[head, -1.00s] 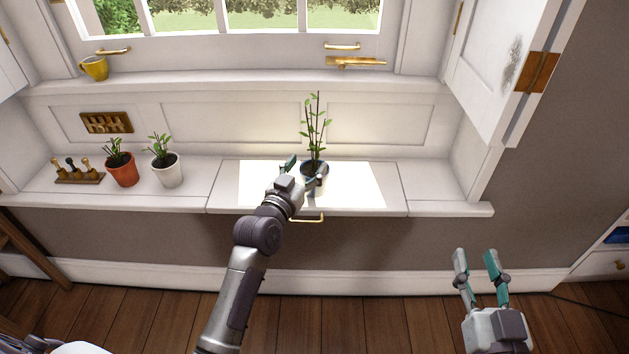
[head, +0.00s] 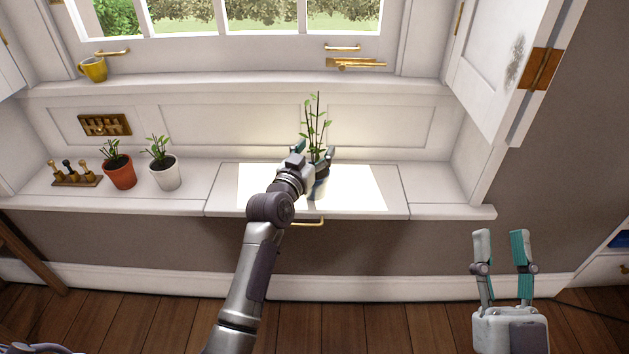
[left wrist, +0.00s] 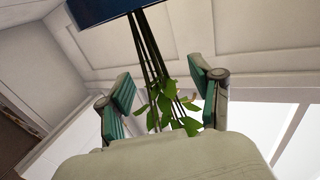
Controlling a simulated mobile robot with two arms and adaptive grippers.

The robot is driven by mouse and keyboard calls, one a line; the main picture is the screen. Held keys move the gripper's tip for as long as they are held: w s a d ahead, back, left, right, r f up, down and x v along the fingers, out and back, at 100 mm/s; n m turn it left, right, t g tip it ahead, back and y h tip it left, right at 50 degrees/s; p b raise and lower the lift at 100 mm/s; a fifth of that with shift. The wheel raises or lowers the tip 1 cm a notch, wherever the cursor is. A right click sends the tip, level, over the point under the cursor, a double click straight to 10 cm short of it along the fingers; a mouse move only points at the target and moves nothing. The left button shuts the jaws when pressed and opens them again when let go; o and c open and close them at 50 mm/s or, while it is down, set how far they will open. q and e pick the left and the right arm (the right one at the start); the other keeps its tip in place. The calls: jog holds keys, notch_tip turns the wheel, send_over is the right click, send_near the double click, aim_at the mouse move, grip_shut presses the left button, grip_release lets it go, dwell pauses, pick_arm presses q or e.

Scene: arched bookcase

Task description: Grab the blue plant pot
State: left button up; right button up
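The blue plant pot (head: 320,184) stands on the bright middle part of the white ledge, with a tall green plant rising from it. My arm and gripper hide part of it. In the left wrist view the blue pot (left wrist: 112,9) is at the top edge, with its stems running down the picture. My left gripper (head: 315,151) is at the pot, its fingers spread either side of the stems. In the left wrist view the left gripper (left wrist: 160,82) is open, with a gap around the stems. My right gripper (head: 500,237) is open and empty at lower right.
A red pot (head: 119,173) and a white pot (head: 165,173) stand left on the ledge, beside a small tool rack (head: 77,175). A yellow mug (head: 94,69) sits on the upper shelf. An open cabinet door (head: 500,75) is at right. The ledge's right end is clear.

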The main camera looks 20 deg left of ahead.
pick_arm(q)
grip_shut()
jog(key=shift+r, duration=0.1)
dwell(0.4)
